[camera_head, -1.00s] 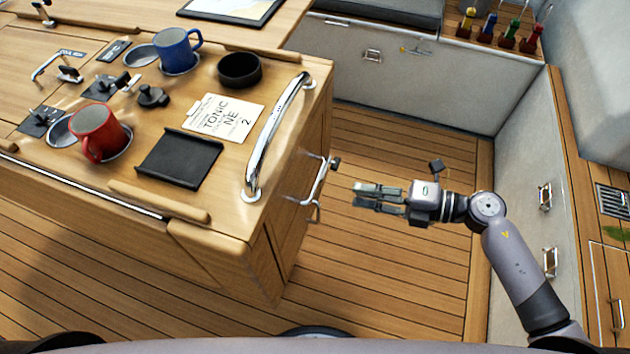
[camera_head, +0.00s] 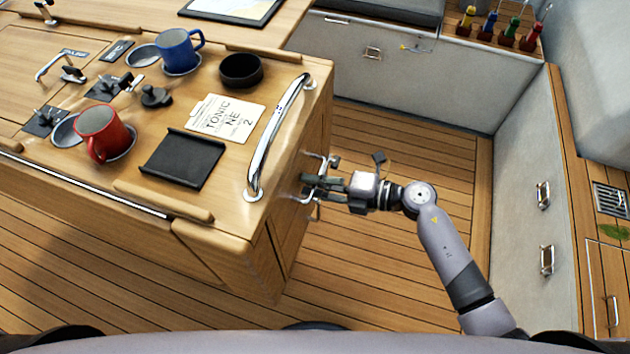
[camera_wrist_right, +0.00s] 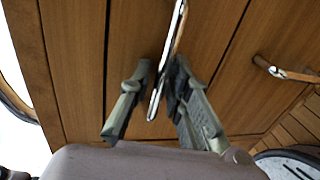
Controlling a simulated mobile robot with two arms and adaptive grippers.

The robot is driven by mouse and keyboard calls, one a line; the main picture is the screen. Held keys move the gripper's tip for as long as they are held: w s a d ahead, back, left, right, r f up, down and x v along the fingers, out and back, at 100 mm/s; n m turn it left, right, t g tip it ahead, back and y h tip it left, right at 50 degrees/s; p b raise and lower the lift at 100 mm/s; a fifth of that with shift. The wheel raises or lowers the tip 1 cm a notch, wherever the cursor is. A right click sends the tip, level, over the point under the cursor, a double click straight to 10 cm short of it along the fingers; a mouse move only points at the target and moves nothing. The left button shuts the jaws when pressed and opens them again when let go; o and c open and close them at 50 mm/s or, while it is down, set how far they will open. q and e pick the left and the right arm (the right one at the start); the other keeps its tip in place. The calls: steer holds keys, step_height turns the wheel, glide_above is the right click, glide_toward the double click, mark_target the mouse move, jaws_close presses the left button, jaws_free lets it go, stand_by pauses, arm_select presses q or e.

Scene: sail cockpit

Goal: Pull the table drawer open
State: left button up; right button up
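The wooden table (camera_head: 215,232) stands at the left. The drawer front shows in the right wrist view (camera_wrist_right: 140,30) as a wooden panel and looks flush with the table's end. Its metal handle (camera_wrist_right: 172,45) is a slim bar, partly hidden by my gripper in the head view. My right gripper (camera_head: 308,187) is at this handle. In the right wrist view, its fingers (camera_wrist_right: 160,72) stand either side of the bar, with a gap on the left; the right finger is close to it. It looks open around the bar. My left gripper is not in view.
A chrome grab rail (camera_head: 276,140) runs along the table edge above. A red mug (camera_head: 101,135), blue mug (camera_head: 177,52) and black tray (camera_head: 181,159) are on top. A second handle (camera_wrist_right: 285,70) is beside the drawer's. The wooden floor (camera_head: 380,265) has free room.

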jaws_close()
stand_by(0.4)
steer(key=shift+d, duration=0.1)
steer(key=f+b+v, duration=0.1)
steer(key=f+v, duration=0.1)
steer(key=v, duration=0.9)
steer(key=d+f+v, duration=0.1)
steer(key=f+v, duration=0.1)
steer(key=v, duration=0.9)
steer(key=shift+s+d+f+b, duration=0.35)
steer(key=shift+f+b, duration=0.05)
steer(key=shift+o, duration=0.3)
jaws_free()
